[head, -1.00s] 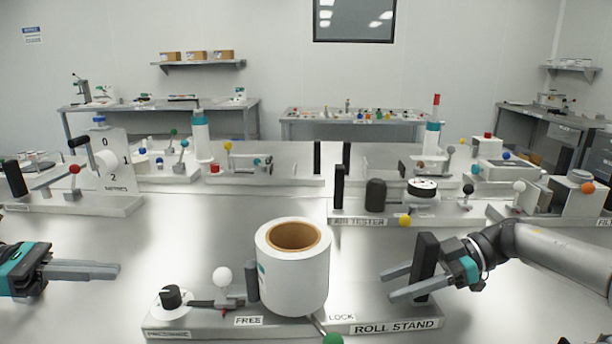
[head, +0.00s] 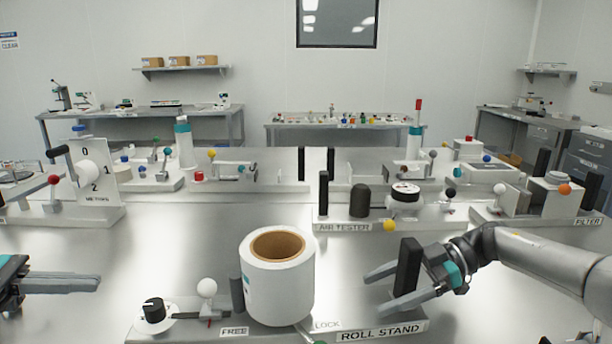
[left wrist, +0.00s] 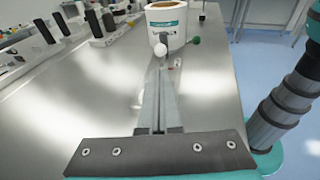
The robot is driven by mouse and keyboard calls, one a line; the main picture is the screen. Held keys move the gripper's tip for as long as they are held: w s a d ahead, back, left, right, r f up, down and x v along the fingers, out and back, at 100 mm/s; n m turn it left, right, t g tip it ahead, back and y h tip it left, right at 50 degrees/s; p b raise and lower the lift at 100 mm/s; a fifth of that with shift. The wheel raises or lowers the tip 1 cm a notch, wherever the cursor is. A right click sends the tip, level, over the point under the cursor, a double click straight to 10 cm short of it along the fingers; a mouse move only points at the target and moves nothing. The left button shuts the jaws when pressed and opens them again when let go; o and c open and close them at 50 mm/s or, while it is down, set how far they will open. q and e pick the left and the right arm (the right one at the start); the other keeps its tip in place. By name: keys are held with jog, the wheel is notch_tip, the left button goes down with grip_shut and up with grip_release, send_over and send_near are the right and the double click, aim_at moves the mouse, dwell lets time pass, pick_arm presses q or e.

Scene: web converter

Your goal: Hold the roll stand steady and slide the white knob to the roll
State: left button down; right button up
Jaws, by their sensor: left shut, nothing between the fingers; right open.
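The roll stand (head: 262,338) is a grey base at the front, labelled FREE, LOCK and ROLL STAND. A white roll (head: 277,290) with a brown core stands on it; it also shows in the left wrist view (left wrist: 166,30). The white knob (head: 207,288) stands upright left of the roll, near FREE; it also shows in the left wrist view (left wrist: 160,50). My right gripper (head: 373,292) is open, its fingers on either side of the stand's black upright block (head: 408,268); contact is unclear. My left gripper (head: 98,284) is shut and empty, left of the stand, apart from the knob.
A black dial (head: 154,309) sits at the stand's left end. A green ball handle (left wrist: 193,41) shows by the roll in the left wrist view. The air tester (head: 345,228) and other devices stand farther back. Bare bench lies between my left gripper and the stand.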

jog(key=shift+v, duration=3.75)
jog(key=shift+r, duration=0.15)
